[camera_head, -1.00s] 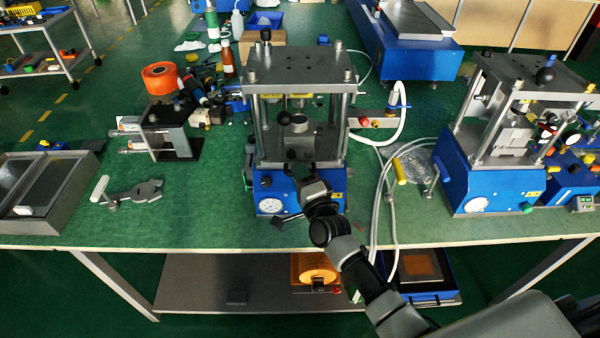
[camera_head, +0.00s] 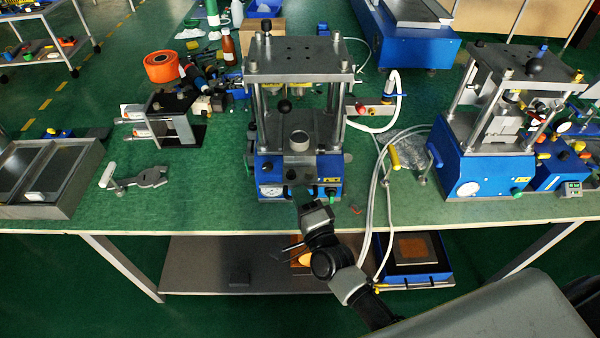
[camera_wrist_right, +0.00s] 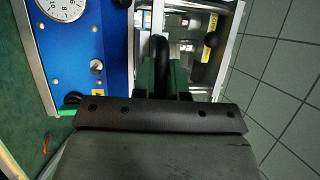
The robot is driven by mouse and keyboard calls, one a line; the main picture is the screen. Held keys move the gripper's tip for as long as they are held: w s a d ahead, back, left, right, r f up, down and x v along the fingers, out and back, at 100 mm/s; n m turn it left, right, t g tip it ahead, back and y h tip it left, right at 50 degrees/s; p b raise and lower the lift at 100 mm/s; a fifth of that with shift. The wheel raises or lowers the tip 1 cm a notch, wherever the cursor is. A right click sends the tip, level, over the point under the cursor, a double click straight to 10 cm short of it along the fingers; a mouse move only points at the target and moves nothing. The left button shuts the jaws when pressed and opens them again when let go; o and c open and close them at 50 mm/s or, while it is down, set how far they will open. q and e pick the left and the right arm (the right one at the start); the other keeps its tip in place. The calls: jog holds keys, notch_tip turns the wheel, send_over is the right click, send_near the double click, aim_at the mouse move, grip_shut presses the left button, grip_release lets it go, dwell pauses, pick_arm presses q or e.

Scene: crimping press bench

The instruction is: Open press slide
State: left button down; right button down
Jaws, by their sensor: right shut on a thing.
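The press (camera_head: 298,58) stands at the middle of the bench, with a blue base, steel posts and a top plate. Its grey slide plate (camera_head: 314,148) with a round metal piece (camera_head: 299,139) on it sits towards the front, over the blue base. My right gripper (camera_head: 302,188) is at the front of the press, shut on the black slide handle; the fingers are partly hidden in the head view. The right wrist view shows the black handle loop (camera_wrist_right: 160,48) between the fingers (camera_wrist_right: 160,78). My left gripper is not in view.
A second press (camera_head: 487,165) stands to the right. White hoses (camera_head: 372,205) hang over the bench edge right of my arm. A metal clamp tool (camera_head: 140,178) and a grey tray (camera_head: 62,205) lie to the left. The green bench top between the clamp tool and the press is clear.

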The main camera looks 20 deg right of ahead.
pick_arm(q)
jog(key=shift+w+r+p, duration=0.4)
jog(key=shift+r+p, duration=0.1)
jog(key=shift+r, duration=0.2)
pick_arm(e)
jog(key=s+a, duration=0.1)
jog(key=s, duration=0.5)
jog(key=shift+s+a+f, duration=0.15)
jog(key=shift+a, duration=0.25)
jog(key=c, duration=1.4)
grip_release()
jog(key=shift+s, duration=0.1)
jog(key=shift+o, duration=1.1)
jog(key=shift+s, duration=0.15)
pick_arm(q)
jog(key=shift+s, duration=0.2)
